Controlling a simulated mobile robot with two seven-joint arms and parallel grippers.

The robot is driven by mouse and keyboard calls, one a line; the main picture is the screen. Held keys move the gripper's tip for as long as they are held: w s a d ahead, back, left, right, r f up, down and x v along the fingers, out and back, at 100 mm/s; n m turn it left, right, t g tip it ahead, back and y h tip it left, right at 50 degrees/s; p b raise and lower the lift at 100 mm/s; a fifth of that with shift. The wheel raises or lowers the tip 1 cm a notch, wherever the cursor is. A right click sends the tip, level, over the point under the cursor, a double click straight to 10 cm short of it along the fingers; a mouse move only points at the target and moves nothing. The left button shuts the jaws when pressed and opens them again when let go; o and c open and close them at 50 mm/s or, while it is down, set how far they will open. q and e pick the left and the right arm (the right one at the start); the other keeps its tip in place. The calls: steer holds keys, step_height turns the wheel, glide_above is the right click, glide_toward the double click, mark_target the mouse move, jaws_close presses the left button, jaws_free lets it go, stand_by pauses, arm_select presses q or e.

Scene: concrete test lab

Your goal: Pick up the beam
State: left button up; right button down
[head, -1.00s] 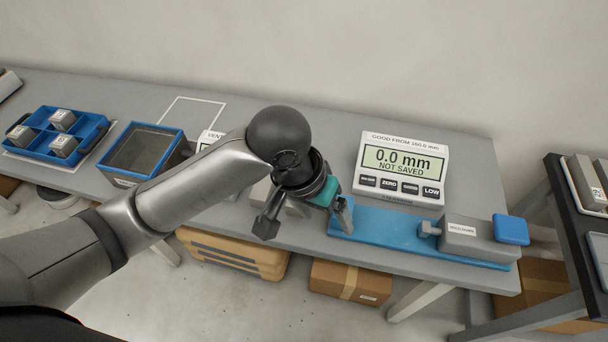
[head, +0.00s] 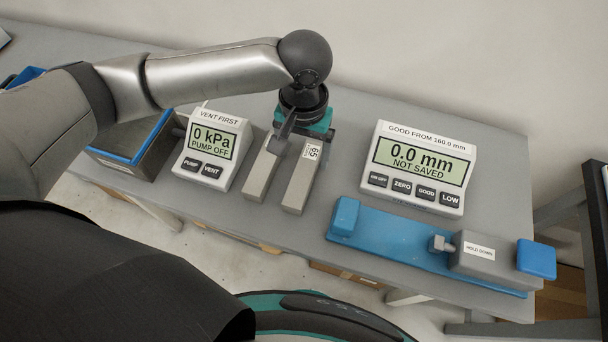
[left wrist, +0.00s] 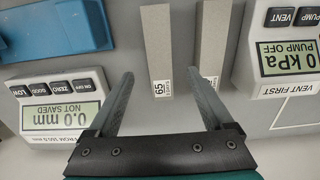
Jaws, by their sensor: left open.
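Two grey beams lie side by side on the bench in the head view. The right beam (head: 300,187) has a white label reading 65; the left beam (head: 261,178) shows no readable label there. My left gripper (head: 302,139) is over the far ends of the beams, open and empty. In the left wrist view its two fingers (left wrist: 164,76) are spread, with the labelled beam (left wrist: 157,38) between their lines and the other beam (left wrist: 211,40) near the right finger. I cannot tell the gripper's height above them. My right gripper is not in view.
A pump display (head: 212,150) reads 0 kPa, PUMP OFF, left of the beams. A gauge display (head: 418,168) reads 0.0 mm, NOT SAVED, to the right. A blue fixture (head: 390,241) with a hold-down block lies in front of it. A blue-rimmed container (head: 119,159) stands at left.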

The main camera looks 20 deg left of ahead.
mark_target(304, 172)
arm_select(q)
steer(key=shift+f, duration=1.3)
steer(key=shift+f+b, duration=0.3)
steer(key=shift+f, duration=0.05)
step_height(304, 172, down, 4)
steer(key=shift+f+b, duration=0.2)
steer(key=shift+b, duration=0.35)
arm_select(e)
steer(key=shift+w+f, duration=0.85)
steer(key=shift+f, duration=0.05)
arm_select(q)
jaws_close()
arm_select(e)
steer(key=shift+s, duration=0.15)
arm_select(q)
steer(key=shift+r, duration=0.1)
